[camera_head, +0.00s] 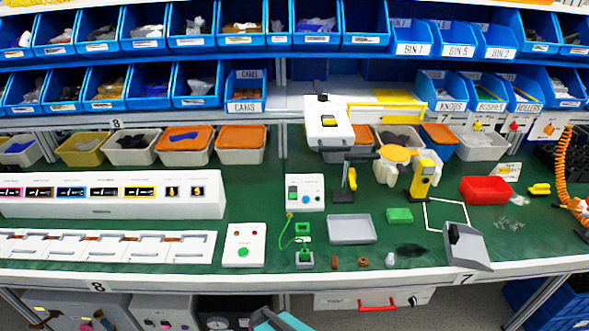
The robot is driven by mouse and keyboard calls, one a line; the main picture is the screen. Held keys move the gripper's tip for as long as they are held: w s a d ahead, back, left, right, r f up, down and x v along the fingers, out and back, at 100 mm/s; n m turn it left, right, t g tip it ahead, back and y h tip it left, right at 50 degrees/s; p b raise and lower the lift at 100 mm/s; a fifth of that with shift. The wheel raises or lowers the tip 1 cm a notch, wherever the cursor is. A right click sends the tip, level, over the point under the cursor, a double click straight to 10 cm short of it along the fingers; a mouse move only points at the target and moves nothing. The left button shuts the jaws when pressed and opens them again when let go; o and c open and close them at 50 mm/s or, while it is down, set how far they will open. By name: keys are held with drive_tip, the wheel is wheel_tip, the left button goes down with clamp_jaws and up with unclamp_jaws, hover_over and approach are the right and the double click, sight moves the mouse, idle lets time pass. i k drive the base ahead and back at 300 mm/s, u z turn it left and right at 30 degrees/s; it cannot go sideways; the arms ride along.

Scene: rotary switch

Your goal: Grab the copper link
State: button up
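Two small copper-brown pieces lie on the green bench top near its front edge in the head view. One is a small upright-looking block (334,263). The other is a low rounded piece (363,262) just right of it. I cannot tell for sure which one is the copper link. A teal and grey part at the bottom edge, in front of the bench, looks like part of my arm. No gripper fingers can be made out, and both brown pieces are clear of that part.
A green-based part (305,259) stands left of the pieces, and a small pale part (390,260) to the right. A grey tray (351,229) lies behind them. A white box with a green button (243,246) is further left, and a tilted grey plate (467,246) at right.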

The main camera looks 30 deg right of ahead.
sight(334, 259)
drive_tip(key=u, duration=0.2)
drive_tip(key=k, duration=1.55)
drive_tip(key=z, duration=0.65)
drive_tip(key=i, duration=1)
drive_tip(key=z, duration=0.05)
